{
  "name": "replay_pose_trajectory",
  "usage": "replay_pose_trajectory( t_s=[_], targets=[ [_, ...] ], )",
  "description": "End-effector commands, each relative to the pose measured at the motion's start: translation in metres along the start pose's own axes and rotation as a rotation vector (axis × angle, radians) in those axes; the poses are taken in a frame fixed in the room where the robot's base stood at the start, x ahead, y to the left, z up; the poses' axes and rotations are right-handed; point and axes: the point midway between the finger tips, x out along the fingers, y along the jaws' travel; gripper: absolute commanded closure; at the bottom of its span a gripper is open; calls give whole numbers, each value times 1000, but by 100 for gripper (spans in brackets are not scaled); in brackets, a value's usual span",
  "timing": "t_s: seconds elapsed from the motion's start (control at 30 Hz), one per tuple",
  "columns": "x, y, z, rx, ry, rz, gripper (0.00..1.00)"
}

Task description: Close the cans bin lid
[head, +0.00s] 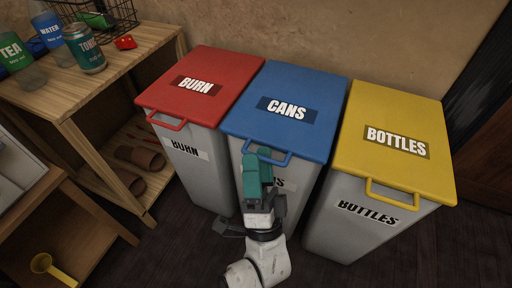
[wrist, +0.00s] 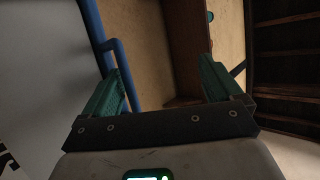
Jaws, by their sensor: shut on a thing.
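The blue cans bin lid (head: 310,85), labelled CANS, lies flat over its grey bin (head: 305,185), about level with the lids on either side. I cannot make out any gap under its edge. The blue lid handle (head: 283,159) sticks out at the front; it also shows in the wrist view (wrist: 121,65), beside the left finger. My gripper (head: 264,156), with teal fingers, is at this handle and shut on it, though its fingers look well apart in the wrist view (wrist: 163,82). The gripper hides part of the handle and the bin's front label.
The red-lidded burn bin (head: 220,65) stands close on the left and the yellow-lidded bottles bin (head: 400,105) on the right. A clay wall is behind. Dark floor lies in front.

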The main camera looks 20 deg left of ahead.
Motion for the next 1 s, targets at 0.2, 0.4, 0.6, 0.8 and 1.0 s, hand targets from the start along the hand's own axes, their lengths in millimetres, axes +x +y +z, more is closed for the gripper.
replay_pose_trajectory(
  t_s=[0.2,0.4,0.6,0.8,1.0],
  targets=[
    [-79,22,7,5,-27,98,78],
    [-84,20,5,1,-25,93,78],
    [-84,20,5,-1,-25,93,78],
    [-83,20,5,-1,-25,92,78],
    [-82,24,2,-24,-43,117,78]
  ],
)
